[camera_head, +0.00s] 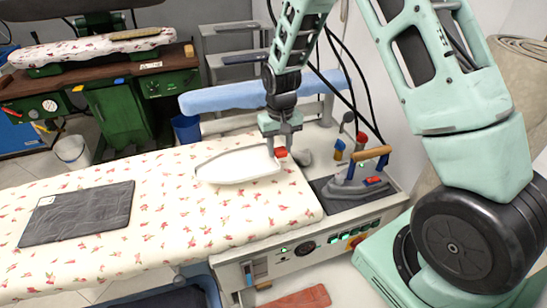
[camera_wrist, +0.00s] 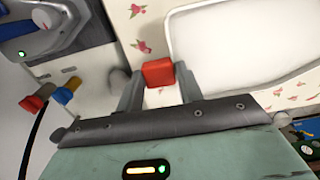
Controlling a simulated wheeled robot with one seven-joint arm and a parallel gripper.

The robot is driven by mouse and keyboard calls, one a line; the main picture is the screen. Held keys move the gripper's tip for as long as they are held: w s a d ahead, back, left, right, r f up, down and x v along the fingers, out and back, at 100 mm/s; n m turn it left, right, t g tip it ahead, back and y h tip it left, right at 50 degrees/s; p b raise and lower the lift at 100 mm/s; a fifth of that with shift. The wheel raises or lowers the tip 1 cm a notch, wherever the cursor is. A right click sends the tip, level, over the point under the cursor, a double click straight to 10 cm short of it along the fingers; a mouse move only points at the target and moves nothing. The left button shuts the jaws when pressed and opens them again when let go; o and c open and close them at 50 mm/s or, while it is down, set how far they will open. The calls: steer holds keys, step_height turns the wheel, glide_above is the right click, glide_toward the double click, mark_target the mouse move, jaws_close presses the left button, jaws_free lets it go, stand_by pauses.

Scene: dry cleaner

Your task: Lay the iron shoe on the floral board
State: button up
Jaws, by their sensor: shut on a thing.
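The iron shoe (camera_head: 237,165) is a white, flat, pointed plate with a red tab at its right end. My gripper (camera_head: 281,150) is shut on the red tab. In the wrist view the tab sits between the two fingers (camera_wrist: 159,78), and the white plate of the shoe (camera_wrist: 235,45) stretches to the upper right. The shoe is over the right part of the floral board (camera_head: 170,240), with its tip pointing left. I cannot tell whether it touches the cloth or hovers just above it. The board has a cream cover with small red flowers.
A dark folded cloth (camera_head: 78,213) lies on the board's left part. An iron (camera_head: 355,182) with a wooden handle rests on a dark pad right of the board. A light blue padded board (camera_head: 255,92) stands behind. The board's middle is clear.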

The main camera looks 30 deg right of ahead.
steer(key=shift+f+p, duration=0.5)
steer(key=shift+f, duration=2.05)
steer(key=o, duration=1)
steer(key=shift+r, duration=0.1)
step_height(320, 180, up, 11)
steer(key=b, duration=0.3)
steer(key=shift+r, duration=0.2)
steer(key=s+a+r+n+y, duration=0.1)
steer(key=s+a+r+n, duration=0.4)
steer(key=s+a, duration=0.75)
steer(key=s+a+r+n, duration=0.1)
steer(key=s+a+n, duration=0.1)
steer(key=s, duration=0.6)
steer(key=s+a+r+n, duration=0.1)
steer(key=s+a+n, duration=0.2)
steer(key=s+a, duration=0.2)
steer(key=s, duration=0.3)
steer(key=shift+s+a+r, duration=0.2)
steer(key=shift+s+a, duration=0.05)
steer(key=shift+a, duration=0.05)
